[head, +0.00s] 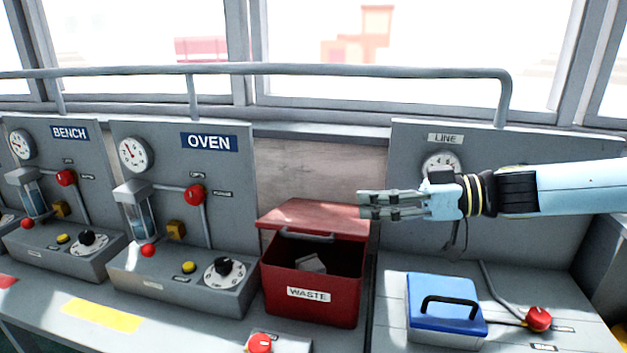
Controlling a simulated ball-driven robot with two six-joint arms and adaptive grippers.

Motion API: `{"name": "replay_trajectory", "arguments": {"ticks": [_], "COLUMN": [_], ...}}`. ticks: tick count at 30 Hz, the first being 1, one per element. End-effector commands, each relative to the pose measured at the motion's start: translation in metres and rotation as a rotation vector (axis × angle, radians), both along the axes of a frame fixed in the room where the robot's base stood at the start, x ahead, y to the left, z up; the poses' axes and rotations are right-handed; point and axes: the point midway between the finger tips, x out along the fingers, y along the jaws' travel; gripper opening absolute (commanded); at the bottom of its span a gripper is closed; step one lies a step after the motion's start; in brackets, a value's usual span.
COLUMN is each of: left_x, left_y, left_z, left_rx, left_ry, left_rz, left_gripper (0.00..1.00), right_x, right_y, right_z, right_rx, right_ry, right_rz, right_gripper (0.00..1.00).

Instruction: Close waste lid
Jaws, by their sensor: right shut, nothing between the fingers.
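A red waste bin (310,312) with a white WASTE label stands on the grey console, right of the oven panel. Its red lid (318,219) is raised and leans back behind the opening, with a grey handle (306,237) on its lower front edge. A pale piece lies inside the bin. My right gripper (362,205) reaches in from the right at the lid's right side, with its fingers pointing left. It is shut and empty. It overlaps the lid's right edge in the picture; I cannot tell whether it touches. My left gripper is not in view.
A blue-lidded box (444,300) with a black handle stands right of the bin. A red knob (538,319) is beside it, and a red button (259,343) is in front. The oven panel (230,172) stands left. A grey rail (330,70) runs behind.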

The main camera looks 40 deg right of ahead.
Motion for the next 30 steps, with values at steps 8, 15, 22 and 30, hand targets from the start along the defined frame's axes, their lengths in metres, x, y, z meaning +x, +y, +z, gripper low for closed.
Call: {"name": "replay_trajectory", "arguments": {"ticks": [8,15,22,30], "left_x": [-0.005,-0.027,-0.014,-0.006], "left_y": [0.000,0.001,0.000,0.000], "left_z": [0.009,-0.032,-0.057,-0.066], "left_rx": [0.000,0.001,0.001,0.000], "left_ry": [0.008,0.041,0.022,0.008], "left_rz": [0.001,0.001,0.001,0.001], "left_gripper": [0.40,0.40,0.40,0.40], "right_x": [0.008,0.028,0.047,0.067], "right_y": [-0.004,0.015,0.032,0.050], "right_z": [0.019,0.007,0.006,0.004], "right_rx": [-0.067,-0.065,-0.060,-0.055], "right_ry": [0.007,0.004,0.000,0.000], "right_rz": [0.033,0.032,0.033,0.029], "right_gripper": [0.00,0.00,0.00,0.00]}}
